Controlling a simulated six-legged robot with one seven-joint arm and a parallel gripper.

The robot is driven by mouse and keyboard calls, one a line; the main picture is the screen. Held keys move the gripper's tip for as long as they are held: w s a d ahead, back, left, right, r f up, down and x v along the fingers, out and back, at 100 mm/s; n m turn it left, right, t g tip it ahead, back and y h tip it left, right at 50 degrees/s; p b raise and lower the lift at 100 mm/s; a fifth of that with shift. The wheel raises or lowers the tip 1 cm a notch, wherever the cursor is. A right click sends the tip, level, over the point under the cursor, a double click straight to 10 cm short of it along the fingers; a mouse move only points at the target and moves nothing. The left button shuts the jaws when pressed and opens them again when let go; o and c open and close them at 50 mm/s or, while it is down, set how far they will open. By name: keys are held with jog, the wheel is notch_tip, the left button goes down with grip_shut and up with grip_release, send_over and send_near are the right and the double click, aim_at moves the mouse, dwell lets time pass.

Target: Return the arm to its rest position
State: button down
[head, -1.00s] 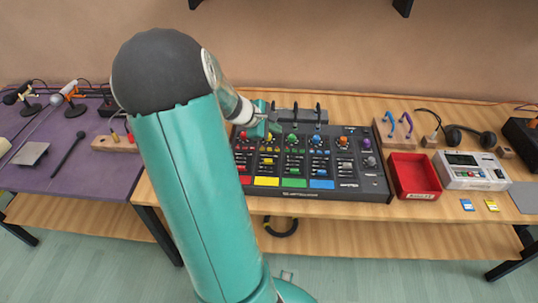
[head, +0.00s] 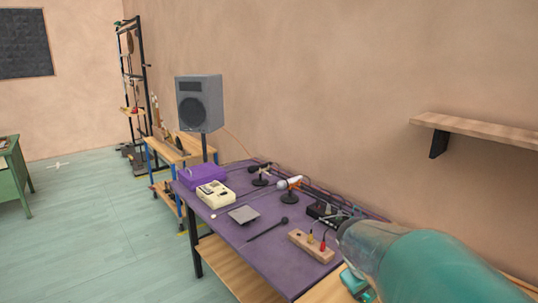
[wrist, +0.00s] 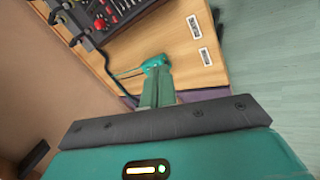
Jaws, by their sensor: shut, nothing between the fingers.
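My arm (head: 430,262) reaches in from the lower right of the head view, over the right end of the purple-topped table (head: 215,212). A small teal part (head: 355,284) shows below it, at the wooden surface; I cannot tell whether it is my gripper. In the wrist view my gripper (wrist: 156,88) is shut and empty, its fingers together above a wooden tabletop (wrist: 145,45).
The purple table holds microphones (head: 289,184), a purple case (head: 203,174), a cream device (head: 216,193) and a wooden jack block (head: 312,246). A speaker (head: 199,103) stands behind. A wall shelf (head: 480,135) is at right. In the wrist view, a dark control panel (wrist: 115,15) is at top.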

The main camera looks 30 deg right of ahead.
jog(key=s+a+r+t+y, duration=0.1)
jog(key=a+r+t+y, duration=0.1)
jog(key=a, duration=1.2)
jog(key=a+r+n+t+y, duration=0.1)
jog(key=a+r+t+y, duration=0.2)
jog(key=a, duration=1.2)
jog(key=shift+v, duration=0.8)
